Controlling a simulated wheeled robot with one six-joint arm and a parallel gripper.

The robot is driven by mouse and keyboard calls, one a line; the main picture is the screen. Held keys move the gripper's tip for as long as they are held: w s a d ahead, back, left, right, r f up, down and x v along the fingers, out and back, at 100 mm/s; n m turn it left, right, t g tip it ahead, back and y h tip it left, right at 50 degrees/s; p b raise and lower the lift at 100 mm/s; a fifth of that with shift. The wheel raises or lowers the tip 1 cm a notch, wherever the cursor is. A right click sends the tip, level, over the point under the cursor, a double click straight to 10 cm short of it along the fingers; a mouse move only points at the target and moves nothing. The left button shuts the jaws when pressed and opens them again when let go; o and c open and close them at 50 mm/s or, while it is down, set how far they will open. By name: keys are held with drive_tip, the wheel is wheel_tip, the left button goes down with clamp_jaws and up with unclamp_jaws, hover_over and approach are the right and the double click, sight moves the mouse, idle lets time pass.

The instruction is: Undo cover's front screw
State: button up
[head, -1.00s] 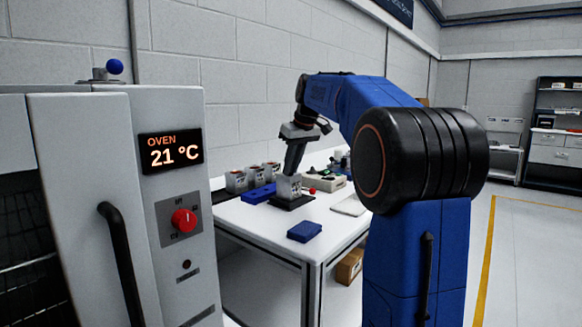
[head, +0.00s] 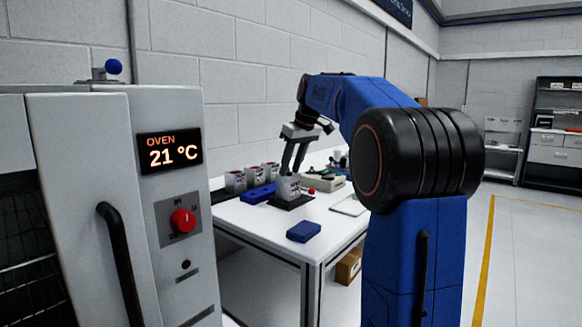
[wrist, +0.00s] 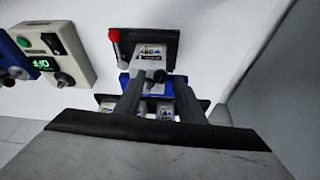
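The servo unit (head: 288,189), a grey block with a printed label, stands on a black fixture (head: 291,203) on the white table. In the wrist view the unit (wrist: 151,54) sits on the dark fixture (wrist: 170,40), beside a red-knobbed lever (wrist: 114,36). A small dark round knob or screw head (wrist: 160,76) shows at the unit's near edge; I cannot tell which screw it is. My gripper (head: 294,172) is open and empty just above the unit, pointing down. In the wrist view its two fingers (wrist: 159,82) are spread, with the knob between them.
Several similar grey units (head: 235,181) stand behind, near a blue tray (head: 258,194). A beige device (wrist: 48,48) with a green display lies left in the wrist view. A blue pad (head: 304,232) lies at the table's front. The oven (head: 165,200) stands at left.

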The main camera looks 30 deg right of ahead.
drive_tip(key=shift+r, duration=0.1)
drive_tip(key=v, duration=1.7)
drive_tip(key=shift+s, duration=0.15)
